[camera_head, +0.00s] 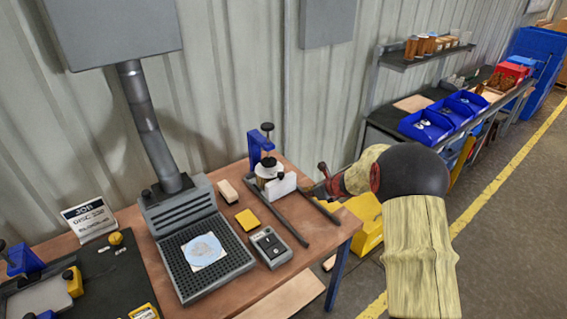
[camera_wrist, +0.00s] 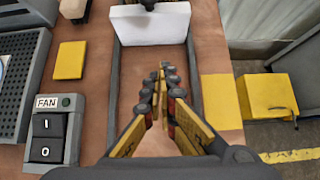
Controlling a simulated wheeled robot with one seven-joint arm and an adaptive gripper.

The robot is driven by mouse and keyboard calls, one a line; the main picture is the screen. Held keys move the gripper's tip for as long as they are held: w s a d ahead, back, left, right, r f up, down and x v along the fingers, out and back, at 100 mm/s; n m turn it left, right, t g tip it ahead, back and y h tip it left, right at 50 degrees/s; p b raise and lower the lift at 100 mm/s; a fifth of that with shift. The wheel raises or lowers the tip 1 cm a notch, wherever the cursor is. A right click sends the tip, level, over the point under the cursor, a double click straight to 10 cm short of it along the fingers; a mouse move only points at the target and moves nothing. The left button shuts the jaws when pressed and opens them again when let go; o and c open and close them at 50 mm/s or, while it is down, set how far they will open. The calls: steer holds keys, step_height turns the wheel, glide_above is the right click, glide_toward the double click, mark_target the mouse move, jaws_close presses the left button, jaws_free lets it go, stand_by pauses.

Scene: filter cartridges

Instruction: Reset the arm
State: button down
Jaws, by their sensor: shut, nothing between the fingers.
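My gripper (camera_head: 327,180) is shut and empty. In the head view it is above the right end of the wooden workbench (camera_head: 330,232), to the right of a blue clamp fixture (camera_head: 258,146). In the wrist view my gripper's fingers (camera_wrist: 162,72) come together over bare bench between two dark rails (camera_wrist: 118,72). A white block (camera_wrist: 150,24) stands beyond the fingertips, apart from them. The same white block (camera_head: 282,186) shows in the head view in front of the fixture, beside a white round part with a dark top (camera_head: 268,172).
A fan switch box (camera_head: 270,246) and a yellow pad (camera_head: 247,219) lie left of the rails. A yellow box (camera_wrist: 268,97) is off the bench's right side. Blue bins (camera_head: 425,126) stand on a shelf at back right.

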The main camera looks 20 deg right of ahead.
steer(key=s+a+f+n, duration=0.1)
steer(key=n, duration=0.1)
steer(key=s+a+f+n+g, duration=0.1)
steer(key=s+n, duration=0.1)
steer(key=s+a+n+y, duration=0.1)
steer(key=shift+s+f+n+g, duration=0.25)
steer(key=shift+f+n+g, duration=0.05)
steer(key=shift+f+n, duration=0.1)
steer(key=s+a+r+n+h, duration=0.1)
steer(key=s+a+r+n, duration=0.2)
steer(key=s+r+n, duration=0.5)
steer(key=s+a+r+n+h+b, duration=0.1)
steer(key=s+a+r+n, duration=0.2)
steer(key=s+r+n, duration=0.6)
steer(key=s+a+r+n+g+h, duration=0.1)
steer(key=s+a+r+n, duration=0.3)
steer(key=s, duration=1.9)
step_height(320, 180, up, 4)
steer(key=n+h, duration=0.1)
steer(key=n, duration=0.4)
steer(key=shift+s+r+b, duration=0.2)
steer(key=shift+s+b, duration=0.1)
steer(key=shift+b, duration=0.05)
